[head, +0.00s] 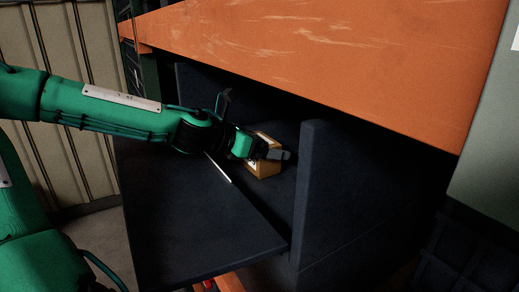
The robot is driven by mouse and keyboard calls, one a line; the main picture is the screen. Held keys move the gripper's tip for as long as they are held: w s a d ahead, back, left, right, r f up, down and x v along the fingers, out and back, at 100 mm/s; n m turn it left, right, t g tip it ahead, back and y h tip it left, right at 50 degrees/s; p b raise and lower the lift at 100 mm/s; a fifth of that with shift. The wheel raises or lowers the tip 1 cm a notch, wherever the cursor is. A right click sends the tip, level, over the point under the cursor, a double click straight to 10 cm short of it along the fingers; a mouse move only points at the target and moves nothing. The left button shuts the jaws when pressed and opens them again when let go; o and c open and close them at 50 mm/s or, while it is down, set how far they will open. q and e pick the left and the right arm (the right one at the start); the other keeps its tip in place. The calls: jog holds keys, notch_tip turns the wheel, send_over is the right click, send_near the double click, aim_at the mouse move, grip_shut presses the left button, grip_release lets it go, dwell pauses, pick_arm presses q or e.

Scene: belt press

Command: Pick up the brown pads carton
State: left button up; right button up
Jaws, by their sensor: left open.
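Part of the carton is hidden behind my left gripper (276,153). My left arm reaches in from the left, and the gripper's fingers are at the carton, overlapping its upper part in this view. The left gripper is open. I cannot tell whether its fingers touch the carton. My right gripper is not in view.
An orange worn top (340,55) overhangs the compartment closely above my left arm. A dark upright side wall (335,200) stands right of the carton. The front part of the shelf is bare. A pale ribbed panel (60,120) stands at the left.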

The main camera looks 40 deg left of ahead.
pick_arm(q)
jog(key=shift+d, duration=0.1)
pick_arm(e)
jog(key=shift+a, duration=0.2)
pick_arm(q)
jog(key=c, duration=0.8)
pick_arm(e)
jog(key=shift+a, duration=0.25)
pick_arm(q)
jog(key=shift+r, duration=0.1)
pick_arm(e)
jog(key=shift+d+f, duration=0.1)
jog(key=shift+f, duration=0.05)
pick_arm(q)
jog(key=shift+s+a+r+b, duration=0.3)
jog(key=shift+s+b, duration=0.1)
jog(key=shift+b, duration=0.15)
jog(key=b+v, duration=0.3)
jog(key=v, duration=0.3)
jog(key=r+b+v, duration=0.1)
jog(key=b+v, duration=0.2)
jog(key=v, duration=0.4)
jog(key=shift+r, duration=0.2)
jog(key=shift+s+a+r, duration=0.1)
jog(key=shift+s+r, duration=0.2)
jog(key=shift+s, duration=0.3)
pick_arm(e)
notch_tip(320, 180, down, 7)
